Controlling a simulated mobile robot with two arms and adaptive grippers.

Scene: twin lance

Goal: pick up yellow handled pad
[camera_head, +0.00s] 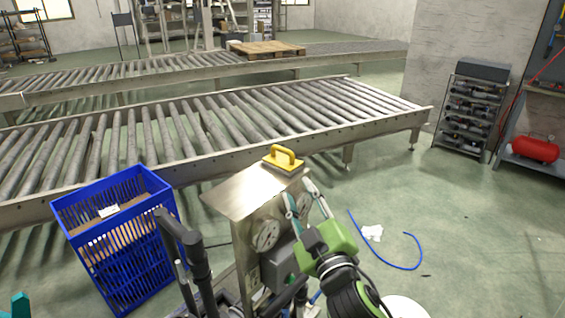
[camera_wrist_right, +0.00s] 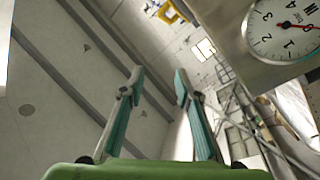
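The yellow handled pad (camera_head: 284,158) lies on the far right part of the metal cabinet's top (camera_head: 250,190), handle up. My right gripper (camera_head: 299,190) is at the cabinet's right side, close to the pad and on its near side. Its fingers point up and are apart from the pad. In the right wrist view my right gripper (camera_wrist_right: 158,75) is open with nothing between its fingertips. A teal tip at the lower left corner looks like my left gripper (camera_head: 20,305); most of it is out of frame.
The cabinet's front carries round gauges (camera_head: 266,235); one gauge (camera_wrist_right: 286,28) shows close in the wrist view. A blue crate (camera_head: 120,240) stands left. A roller conveyor (camera_head: 230,125) runs behind. A blue hose (camera_head: 390,262) lies on the floor right, where there is free room.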

